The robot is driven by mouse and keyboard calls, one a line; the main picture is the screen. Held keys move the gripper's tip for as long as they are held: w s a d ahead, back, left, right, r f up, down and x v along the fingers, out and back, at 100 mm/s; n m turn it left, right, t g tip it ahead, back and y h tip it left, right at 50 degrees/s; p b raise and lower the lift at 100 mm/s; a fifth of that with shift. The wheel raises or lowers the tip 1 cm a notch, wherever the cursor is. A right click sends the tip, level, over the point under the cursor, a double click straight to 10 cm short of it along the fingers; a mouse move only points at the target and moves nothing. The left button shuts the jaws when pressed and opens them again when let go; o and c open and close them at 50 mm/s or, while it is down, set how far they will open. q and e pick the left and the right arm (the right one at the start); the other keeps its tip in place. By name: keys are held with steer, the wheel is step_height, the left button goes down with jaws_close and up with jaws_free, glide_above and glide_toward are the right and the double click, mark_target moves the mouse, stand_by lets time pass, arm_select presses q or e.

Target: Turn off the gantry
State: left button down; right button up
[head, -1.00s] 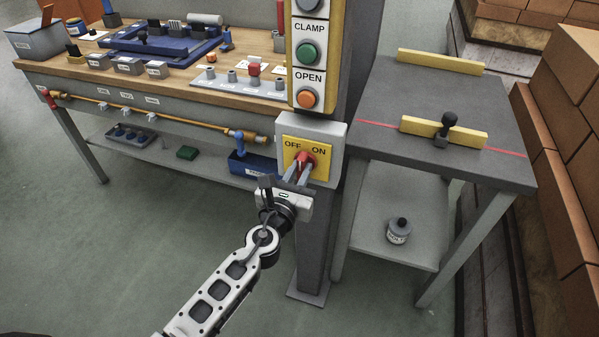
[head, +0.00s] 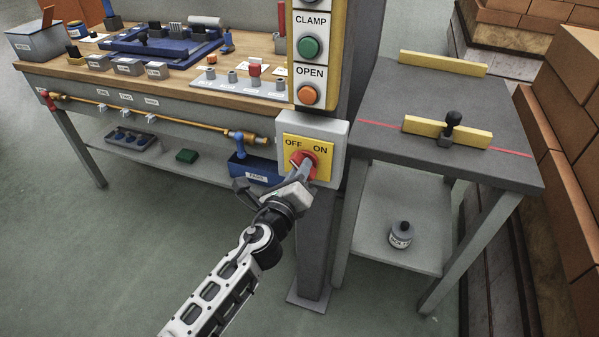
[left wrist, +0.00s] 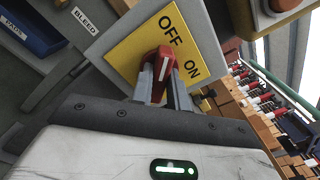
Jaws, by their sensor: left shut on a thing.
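The gantry switch is a red rotary knob (head: 311,157) on a yellow plate (head: 325,168) marked OFF and ON, on a grey box (head: 339,135) fixed to the post. My left gripper (head: 302,171) is shut on the knob, and its wrist is tilted. In the left wrist view the gripper's fingers (left wrist: 160,82) sit on both sides of the red knob (left wrist: 157,60). There the knob's white line points roughly at the word OFF. My right gripper is not in view.
Above the switch, a yellow panel carries a green CLAMP button (head: 309,48) and an orange OPEN button (head: 307,95). A workbench (head: 190,97) stands left and a grey table (head: 385,115) right. A blue bin (head: 253,170) is close behind my gripper. The floor in front is clear.

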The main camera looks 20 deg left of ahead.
arm_select(q)
steer(key=shift+n, duration=0.3)
steer(key=c, duration=1.4)
jaws_free()
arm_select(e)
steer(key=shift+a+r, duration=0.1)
arm_select(q)
steer(key=shift+o, duration=0.2)
